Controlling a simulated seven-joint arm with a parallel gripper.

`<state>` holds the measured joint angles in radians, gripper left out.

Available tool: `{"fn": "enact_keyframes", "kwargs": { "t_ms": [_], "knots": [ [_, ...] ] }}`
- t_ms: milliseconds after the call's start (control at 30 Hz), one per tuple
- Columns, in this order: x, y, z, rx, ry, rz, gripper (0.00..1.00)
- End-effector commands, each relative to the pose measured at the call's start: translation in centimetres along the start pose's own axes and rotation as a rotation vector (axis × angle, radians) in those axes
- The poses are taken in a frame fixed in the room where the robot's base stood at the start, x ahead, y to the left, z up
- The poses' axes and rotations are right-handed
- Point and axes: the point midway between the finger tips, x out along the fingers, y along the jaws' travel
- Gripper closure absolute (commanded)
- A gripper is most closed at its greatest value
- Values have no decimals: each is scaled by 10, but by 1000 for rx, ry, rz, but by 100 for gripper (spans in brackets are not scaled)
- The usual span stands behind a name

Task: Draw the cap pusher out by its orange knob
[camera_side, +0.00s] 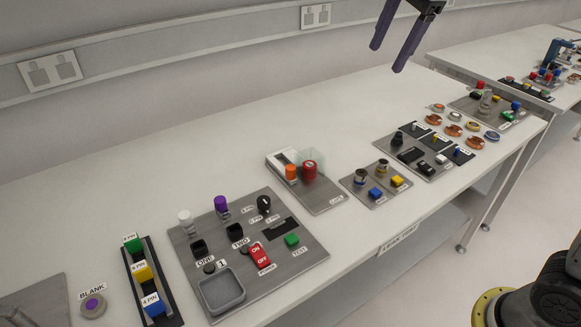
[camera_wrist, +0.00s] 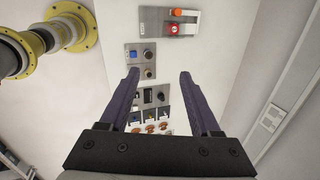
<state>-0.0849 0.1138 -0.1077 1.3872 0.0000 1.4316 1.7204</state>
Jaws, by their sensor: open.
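The orange knob (camera_side: 291,172) stands on a grey plate (camera_side: 325,200) near the middle of the bench in the side view, with a red round part (camera_side: 309,169) to its right. A clear block and a white block sit behind them. In the wrist view the orange knob (camera_wrist: 177,12) is at the top, above the red part (camera_wrist: 173,29). The cap pusher itself cannot be made out. My gripper (camera_side: 386,57) is open and empty, high above the bench, up and to the right of the knob. Its purple fingers (camera_wrist: 160,78) point down over the bench, apart from everything.
A large plate (camera_side: 300,262) with switches, white and purple knobs and a grey tray lies left of the knob. A small plate (camera_side: 376,203) with blue and yellow buttons lies to its right, then more panels and orange rings (camera_side: 433,119). The bench behind is clear.

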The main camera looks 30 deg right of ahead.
Motion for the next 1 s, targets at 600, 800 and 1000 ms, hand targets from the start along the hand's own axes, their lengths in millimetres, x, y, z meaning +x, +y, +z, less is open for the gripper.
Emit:
{"fn": "enact_keyframes", "kwargs": {
  "t_ms": [600,800,1000],
  "knots": [
    [212,-113,72,217,54,234,36],
    [257,-102,80,200,77,302,36],
    [273,-96,81,195,79,311,36]
  ]
}}
